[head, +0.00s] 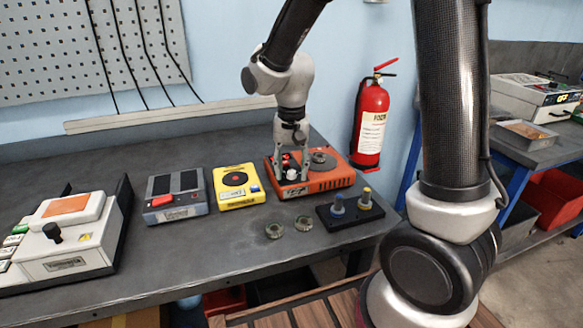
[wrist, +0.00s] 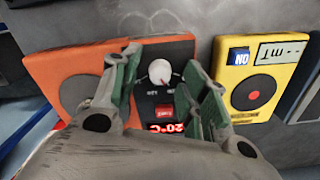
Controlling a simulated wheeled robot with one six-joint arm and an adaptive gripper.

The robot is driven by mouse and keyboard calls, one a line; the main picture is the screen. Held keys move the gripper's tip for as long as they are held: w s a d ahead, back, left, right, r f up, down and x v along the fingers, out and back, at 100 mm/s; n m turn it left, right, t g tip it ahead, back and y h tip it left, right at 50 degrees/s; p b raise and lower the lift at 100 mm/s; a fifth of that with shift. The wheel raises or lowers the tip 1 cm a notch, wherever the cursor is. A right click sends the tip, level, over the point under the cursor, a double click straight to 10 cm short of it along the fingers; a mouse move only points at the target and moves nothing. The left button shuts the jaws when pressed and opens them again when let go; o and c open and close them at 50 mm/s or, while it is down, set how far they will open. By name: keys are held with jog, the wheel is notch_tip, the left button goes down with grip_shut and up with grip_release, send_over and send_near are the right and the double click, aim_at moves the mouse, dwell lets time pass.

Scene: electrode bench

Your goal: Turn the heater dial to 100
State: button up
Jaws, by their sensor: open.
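The orange heater (head: 328,181) stands on the bench in the head view, with a round grey plate on top. It also shows in the wrist view (wrist: 50,65), beside a dark control panel. Its white dial (wrist: 160,72) is on that panel, with a red switch (wrist: 165,112) and a red lit display (wrist: 165,128) that appears to read 20 °C, upside down and partly cut off. My gripper (wrist: 163,66) is open, pointing down, with one finger on each side of the dial. I cannot tell whether the fingers touch it. The gripper also shows in the head view (head: 292,177).
A yellow device (head: 238,196) stands left of the heater, then a grey device with a red button (head: 163,213). In front are a black stand with blue and yellow knobs (head: 336,222) and two small round pieces (head: 274,230). A fire extinguisher (head: 370,122) hangs behind.

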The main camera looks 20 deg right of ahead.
aim_at(291, 171)
notch_tip(291, 171, up, 12)
dwell(0.4)
jog(key=shift+f+n, duration=0.1)
jog(key=shift+n, duration=0.2)
jog(key=s+d+r+n+t, duration=0.2)
jog(key=s+d, duration=0.5)
jog(key=s, duration=0.2)
jog(key=s+d+r+n+t, duration=0.2)
jog(key=s+d, duration=0.6)
jog(key=s, duration=0.2)
dwell(1.0)
